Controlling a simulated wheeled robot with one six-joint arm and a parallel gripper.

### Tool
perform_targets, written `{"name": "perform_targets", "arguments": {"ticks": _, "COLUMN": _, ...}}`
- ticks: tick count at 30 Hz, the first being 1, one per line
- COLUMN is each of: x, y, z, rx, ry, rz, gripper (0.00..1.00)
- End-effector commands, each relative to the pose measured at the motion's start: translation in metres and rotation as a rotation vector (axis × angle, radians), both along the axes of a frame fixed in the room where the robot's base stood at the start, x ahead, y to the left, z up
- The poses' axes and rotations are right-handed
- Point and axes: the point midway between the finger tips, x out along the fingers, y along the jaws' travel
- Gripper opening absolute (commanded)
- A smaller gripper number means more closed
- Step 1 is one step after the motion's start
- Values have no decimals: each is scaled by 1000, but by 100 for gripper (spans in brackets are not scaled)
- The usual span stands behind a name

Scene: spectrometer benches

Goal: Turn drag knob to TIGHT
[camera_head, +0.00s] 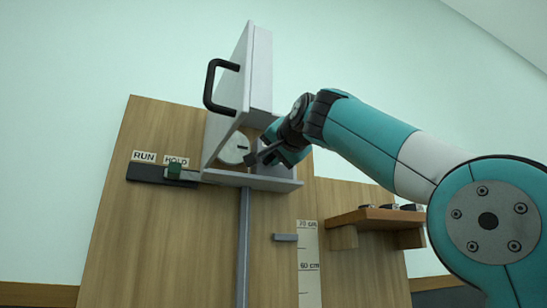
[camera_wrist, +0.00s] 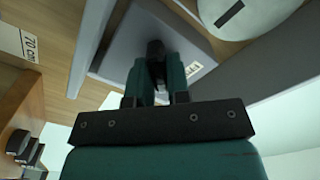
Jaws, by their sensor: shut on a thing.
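A small dark knob (camera_wrist: 156,47) shows between my fingertips in the wrist view, against the grey floor of an open box (camera_wrist: 178,22). My gripper (camera_wrist: 158,66) is shut on it. A small pale label (camera_wrist: 193,69) lies just right of the knob; its lettering is too small to read surely. In the head view my gripper (camera_head: 257,157) reaches into the open grey box (camera_head: 250,181) from the right. The knob cannot be made out there, and its setting cannot be told.
The box's door (camera_head: 233,90) stands open with a black handle (camera_head: 216,86). A white disc (camera_head: 233,149) is inside. A centimetre scale (camera_head: 308,264) and a wooden shelf (camera_head: 377,217) with several dark pieces are lower right.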

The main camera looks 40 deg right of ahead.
Motion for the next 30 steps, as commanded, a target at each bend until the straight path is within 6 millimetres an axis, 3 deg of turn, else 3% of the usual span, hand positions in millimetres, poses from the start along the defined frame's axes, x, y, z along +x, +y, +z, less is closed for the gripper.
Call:
{"name": "perform_targets", "arguments": {"ticks": 18, "x": 0, "y": -1, "z": -4, "rx": 543, "ry": -155, "rz": -1, "gripper": 0}}
{"name": "perform_targets", "arguments": {"ticks": 30, "x": -1, "y": -2, "z": -4, "rx": 754, "ry": -217, "rz": -2, "gripper": 0}}
